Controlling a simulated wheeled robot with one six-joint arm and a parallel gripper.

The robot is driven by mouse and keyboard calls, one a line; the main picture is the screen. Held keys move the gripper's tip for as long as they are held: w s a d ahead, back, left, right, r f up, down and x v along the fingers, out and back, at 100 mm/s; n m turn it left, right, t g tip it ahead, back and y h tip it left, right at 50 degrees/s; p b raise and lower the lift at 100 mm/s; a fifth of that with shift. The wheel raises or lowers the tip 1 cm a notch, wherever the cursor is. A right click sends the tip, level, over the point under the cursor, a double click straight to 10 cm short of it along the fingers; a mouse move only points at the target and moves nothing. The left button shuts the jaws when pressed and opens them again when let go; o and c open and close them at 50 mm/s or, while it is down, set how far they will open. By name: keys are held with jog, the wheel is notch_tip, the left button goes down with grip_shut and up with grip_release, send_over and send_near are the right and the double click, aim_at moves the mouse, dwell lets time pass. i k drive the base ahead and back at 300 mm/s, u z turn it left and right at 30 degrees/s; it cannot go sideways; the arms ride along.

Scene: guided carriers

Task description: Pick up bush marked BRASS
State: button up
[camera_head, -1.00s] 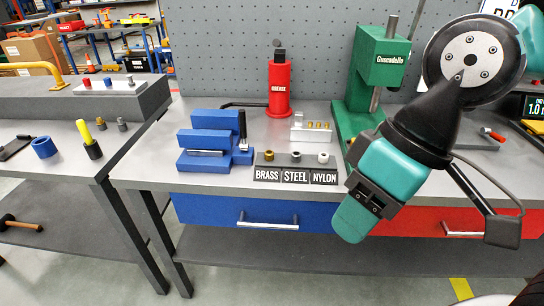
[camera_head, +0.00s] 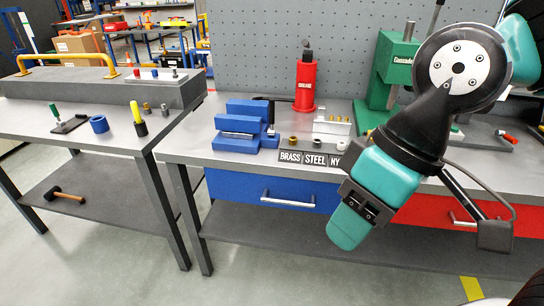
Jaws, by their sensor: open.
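The brass bush (camera_head: 293,141) stands upright behind the BRASS label (camera_head: 289,157), at the left end of a row on the right bench. The steel bush (camera_head: 317,142) stands beside it, behind the STEEL label. The pale nylon bush (camera_head: 341,145) is at the right, its label partly hidden by my arm. My gripper (camera_head: 347,232) is at the lower end of my teal arm, right of and nearer than the brass bush, apart from it. It is open; its jaws are seen poorly and nothing shows between them.
A blue stepped block (camera_head: 246,120) stands left of the bushes. A red grease bottle (camera_head: 305,84) and a green press (camera_head: 384,70) stand behind. A light block with small brass pieces (camera_head: 331,125) lies behind the row. The left bench holds a blue ring (camera_head: 99,124) and other small parts.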

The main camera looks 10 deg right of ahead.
aim_at(294, 141)
jog(key=u, duration=0.35)
jog(key=k, duration=0.85)
jog(key=u, duration=0.65)
jog(key=i, duration=1.85)
jog(key=z, duration=1.6)
jog(key=i, duration=0.75)
jog(key=z, duration=0.7)
